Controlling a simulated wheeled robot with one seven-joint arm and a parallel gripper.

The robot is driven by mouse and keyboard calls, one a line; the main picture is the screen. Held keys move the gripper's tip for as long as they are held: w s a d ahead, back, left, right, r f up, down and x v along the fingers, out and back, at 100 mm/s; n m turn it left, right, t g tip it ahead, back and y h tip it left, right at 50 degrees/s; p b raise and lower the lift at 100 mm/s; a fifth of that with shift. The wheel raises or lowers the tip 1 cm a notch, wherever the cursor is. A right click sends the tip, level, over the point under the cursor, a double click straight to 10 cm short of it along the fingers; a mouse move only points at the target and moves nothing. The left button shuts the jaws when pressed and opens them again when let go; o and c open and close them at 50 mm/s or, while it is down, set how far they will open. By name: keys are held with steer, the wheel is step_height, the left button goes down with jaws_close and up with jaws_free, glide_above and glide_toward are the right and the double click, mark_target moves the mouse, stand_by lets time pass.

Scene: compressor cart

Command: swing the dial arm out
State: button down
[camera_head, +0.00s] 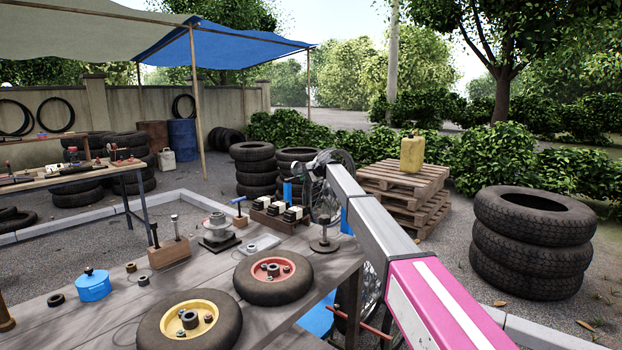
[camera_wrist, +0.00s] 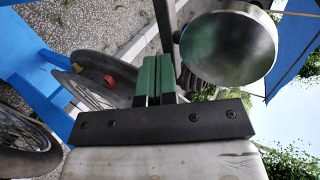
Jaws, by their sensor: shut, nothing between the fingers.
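In the wrist view, a round, dark grey metal disc (camera_wrist: 228,47) with a pale rim is close by at the upper right, probably the dial. A dark bar (camera_wrist: 165,25) runs down from the top edge beside it, probably the dial arm. My gripper (camera_wrist: 157,60) has green fingers that are shut together and empty. Their tips are near the bar and left of the disc; I cannot tell whether they touch the bar. A dark coil (camera_wrist: 190,80) shows between the fingers and the disc. In the head view my own arm hides the gripper, and I cannot make out the dial.
In the head view, a grey bench (camera_head: 90,325) holds a yellow-hubbed wheel (camera_head: 190,320), a red-hubbed wheel (camera_head: 272,277) and a blue pot (camera_head: 93,285). A spoked wheel (camera_head: 325,200) stands beside my arm. Stacked tyres (camera_head: 530,242) and pallets (camera_head: 405,183) stand to the right.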

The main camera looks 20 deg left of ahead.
steer(key=shift+w+a, duration=0.2)
steer(key=shift+a, duration=0.3)
steer(key=shift+w+a, duration=0.35)
steer(key=w+d+f+v, duration=0.1)
steer(key=v, duration=1.2)
steer(key=shift+w+d+f, duration=0.15)
steer(key=shift+d+f, duration=0.15)
steer(key=shift+d, duration=0.2)
